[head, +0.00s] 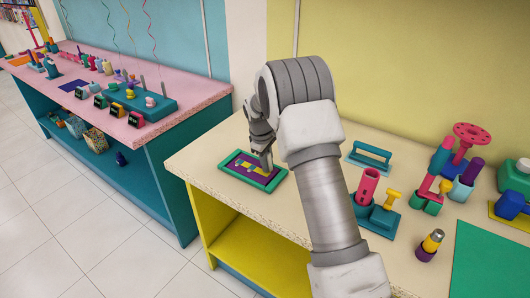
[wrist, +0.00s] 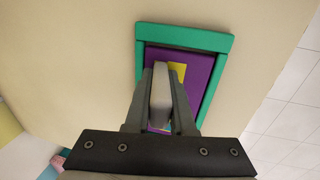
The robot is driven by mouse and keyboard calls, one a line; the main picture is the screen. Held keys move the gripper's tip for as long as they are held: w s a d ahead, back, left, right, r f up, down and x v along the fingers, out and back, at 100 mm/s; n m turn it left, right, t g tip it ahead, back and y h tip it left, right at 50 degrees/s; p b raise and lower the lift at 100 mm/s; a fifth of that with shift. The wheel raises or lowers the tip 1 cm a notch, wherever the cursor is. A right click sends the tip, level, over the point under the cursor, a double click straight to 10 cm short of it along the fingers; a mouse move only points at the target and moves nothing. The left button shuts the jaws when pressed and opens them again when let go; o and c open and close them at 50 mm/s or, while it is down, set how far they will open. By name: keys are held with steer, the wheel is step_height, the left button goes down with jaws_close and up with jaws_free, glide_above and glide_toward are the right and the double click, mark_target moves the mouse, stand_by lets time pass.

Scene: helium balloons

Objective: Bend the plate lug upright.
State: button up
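A purple plate (head: 243,169) with yellow patches lies in a green frame (head: 226,166) at the left end of the cream bench. In the wrist view the frame (wrist: 180,35) surrounds the purple plate (wrist: 200,72), and a yellow patch (wrist: 178,71) shows just beside my fingertips. My gripper (head: 265,163) points down over the right part of the plate. In the wrist view my gripper (wrist: 161,75) has its dark fingers near each other, with a pale grey bar between them. I cannot tell whether that bar is held. The lug is not clearly distinguishable; my fingers cover part of the plate.
A teal handled block (head: 370,155), a pink tube (head: 368,186) and several colourful parts stand right of my arm. A green mat (head: 490,262) lies at the right. A separate pink-topped bench (head: 185,82) holds more objects. Bare bench top surrounds the frame.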

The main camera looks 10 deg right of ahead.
steer(key=shift+r, duration=0.1)
jaws_close()
steer(key=shift+d+r+p, duration=0.1)
steer(key=shift+p, duration=0.55)
steer(key=g+y+p, duration=0.1)
steer(key=p, duration=0.1)
steer(key=shift+w+d+p, duration=0.15)
steer(key=shift+w+p, duration=0.05)
steer(key=shift+p, duration=0.1)
steer(key=o, duration=0.5)
jaws_free()
steer(key=shift+o, duration=0.2)
steer(key=shift+s+a+r+p, duration=0.15)
steer(key=shift+r+p, duration=0.3)
steer(key=shift+r, duration=0.45)
steer(key=shift+s+a+r+p, duration=0.2)
steer(key=shift+r+p, duration=0.3)
steer(key=shift+r, duration=0.45)
steer(key=shift+s+a+r+p, duration=0.15)
steer(key=shift+r+p, duration=0.3)
steer(key=shift+r, duration=0.45)
